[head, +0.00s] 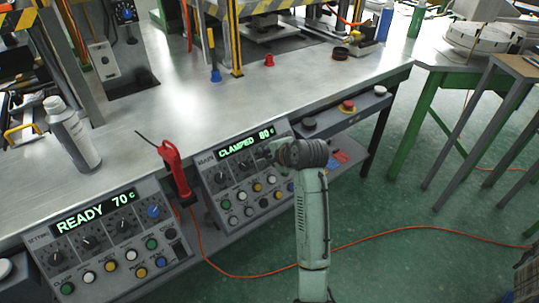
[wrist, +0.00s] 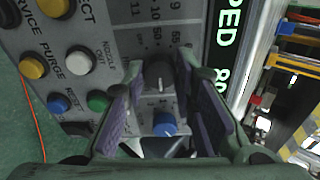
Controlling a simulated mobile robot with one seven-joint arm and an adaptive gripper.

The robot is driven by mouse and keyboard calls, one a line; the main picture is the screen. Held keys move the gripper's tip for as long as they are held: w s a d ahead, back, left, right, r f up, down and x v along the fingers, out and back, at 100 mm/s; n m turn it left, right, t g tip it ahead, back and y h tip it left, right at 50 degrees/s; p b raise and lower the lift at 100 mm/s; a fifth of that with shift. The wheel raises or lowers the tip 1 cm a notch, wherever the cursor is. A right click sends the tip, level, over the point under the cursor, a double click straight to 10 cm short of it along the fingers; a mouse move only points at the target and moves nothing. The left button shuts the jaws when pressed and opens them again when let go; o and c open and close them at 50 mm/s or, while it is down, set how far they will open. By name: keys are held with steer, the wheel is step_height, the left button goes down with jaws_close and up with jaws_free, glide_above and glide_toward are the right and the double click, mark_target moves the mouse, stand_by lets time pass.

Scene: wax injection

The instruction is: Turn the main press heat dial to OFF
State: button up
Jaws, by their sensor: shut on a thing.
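The main press panel (head: 240,178) shows green text reading "CLAMPED" and what looks like 80 c. My gripper (head: 277,152) is at the right part of this panel, below the display, and hides the dial there in the head view. In the wrist view, a black dial (wrist: 159,75) with a pale pointer mark stands between the purple-padded fingertips of my gripper (wrist: 163,80). My gripper is shut on this dial. Printed numbers surround the dial, but I cannot read its setting or its name. A blue knob (wrist: 164,124) sits between the fingers, closer to the palm.
A second panel (head: 100,240) reading "READY 70 c" stands to the left. A red-handled tool (head: 172,165) hangs between the panels. Yellow (wrist: 33,65), blue and green buttons lie left of my fingers. An orange cable (head: 350,242) crosses the green floor.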

jaws_close()
